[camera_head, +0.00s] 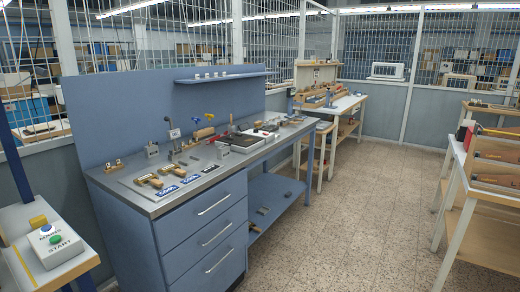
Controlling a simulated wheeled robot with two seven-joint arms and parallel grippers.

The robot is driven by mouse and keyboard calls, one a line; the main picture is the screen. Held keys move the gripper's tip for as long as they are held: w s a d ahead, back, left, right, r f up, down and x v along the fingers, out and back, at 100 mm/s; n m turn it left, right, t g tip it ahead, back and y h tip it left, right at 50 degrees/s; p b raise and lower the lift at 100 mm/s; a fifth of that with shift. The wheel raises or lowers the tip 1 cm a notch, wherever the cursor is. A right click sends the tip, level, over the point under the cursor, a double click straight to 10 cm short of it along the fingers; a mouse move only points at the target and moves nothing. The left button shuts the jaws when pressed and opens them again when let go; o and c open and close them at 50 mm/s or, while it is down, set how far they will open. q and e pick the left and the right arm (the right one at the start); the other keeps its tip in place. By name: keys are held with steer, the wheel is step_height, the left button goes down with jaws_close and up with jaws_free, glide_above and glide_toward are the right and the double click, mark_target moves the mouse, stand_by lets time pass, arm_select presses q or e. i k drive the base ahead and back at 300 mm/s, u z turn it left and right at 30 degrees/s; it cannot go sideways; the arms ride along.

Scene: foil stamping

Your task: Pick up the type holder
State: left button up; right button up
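Neither of my grippers is in view. On the grey top of the blue workbench (128,198), two wooden-handled tools with brass-coloured parts, which look like type holders, lie side by side on a pale mat near the left front. One tool (148,181) is nearer the left and the other tool (171,169) is just right of it. I cannot tell for sure which thing is the type holder. Blue labels (168,190) and a dark label (209,168) lie in front of them.
A shallow tray (240,143) and small tools stand farther right on the bench. At lower left is a control box (55,248) with green and blue buttons. Other benches (348,102) stand at the back and right. The tiled floor (350,220) between is clear.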

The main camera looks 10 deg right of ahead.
mark_target(223, 152)
steer(key=z, duration=0.6)
steer(key=i, duration=1.75)
steer(key=u, duration=0.9)
steer(key=i, duration=1.1)
steer(key=u, duration=1.2)
